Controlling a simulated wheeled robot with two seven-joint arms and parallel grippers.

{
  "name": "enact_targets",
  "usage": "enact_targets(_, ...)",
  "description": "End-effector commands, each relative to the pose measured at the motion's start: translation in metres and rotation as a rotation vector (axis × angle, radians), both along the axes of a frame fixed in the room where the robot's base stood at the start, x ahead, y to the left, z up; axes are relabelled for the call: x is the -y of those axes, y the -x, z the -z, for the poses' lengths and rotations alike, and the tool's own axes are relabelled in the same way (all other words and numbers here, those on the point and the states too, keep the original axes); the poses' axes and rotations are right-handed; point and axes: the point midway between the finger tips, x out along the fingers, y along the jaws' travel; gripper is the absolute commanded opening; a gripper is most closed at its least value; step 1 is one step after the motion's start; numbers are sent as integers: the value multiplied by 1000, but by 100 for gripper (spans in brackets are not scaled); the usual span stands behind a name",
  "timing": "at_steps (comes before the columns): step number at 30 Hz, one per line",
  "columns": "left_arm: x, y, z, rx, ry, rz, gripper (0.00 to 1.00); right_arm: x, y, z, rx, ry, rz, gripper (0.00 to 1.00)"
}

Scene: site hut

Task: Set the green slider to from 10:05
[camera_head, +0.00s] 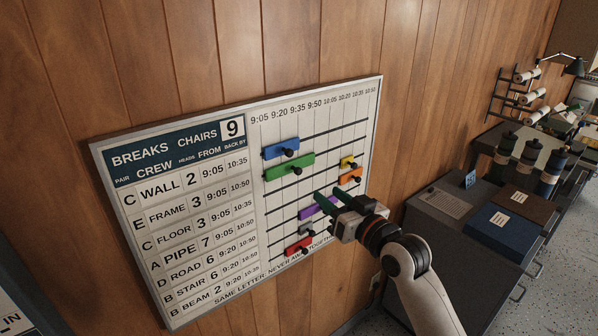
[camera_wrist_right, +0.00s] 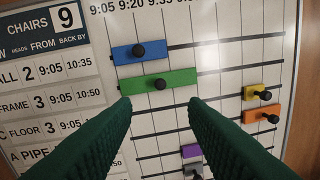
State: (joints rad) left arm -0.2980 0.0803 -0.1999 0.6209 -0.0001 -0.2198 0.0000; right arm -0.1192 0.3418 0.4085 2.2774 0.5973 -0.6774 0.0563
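The green slider (camera_head: 289,167) is a long green block with a black knob on the second rail of the wall board (camera_head: 135,228). Its left end sits near the rail's left end, around the 9:05 column. It also shows in the right wrist view (camera_wrist_right: 178,80). My right gripper (camera_head: 326,196) is in front of the board, below and right of the green slider in the head view. Its two green fingers are apart and empty. In the wrist view the slider's knob lies beyond and between the fingertips (camera_wrist_right: 158,102). My left gripper is not in view.
A blue slider (camera_head: 281,149) is on the rail above. Yellow (camera_head: 347,162) and orange (camera_head: 350,176) sliders sit at the right. Purple (camera_head: 310,212), grey (camera_head: 306,230) and red (camera_head: 297,246) ones are lower. A dark cabinet (camera_head: 450,230) stands right of the board.

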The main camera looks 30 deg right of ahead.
Motion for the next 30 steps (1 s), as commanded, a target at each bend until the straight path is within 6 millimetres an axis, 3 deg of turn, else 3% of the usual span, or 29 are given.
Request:
enact_targets(18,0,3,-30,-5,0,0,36,0,-104,-1,-1,-3,1,40)
enact_targets(30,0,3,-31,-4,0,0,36,0,-117,1,-1,-1,1,40)
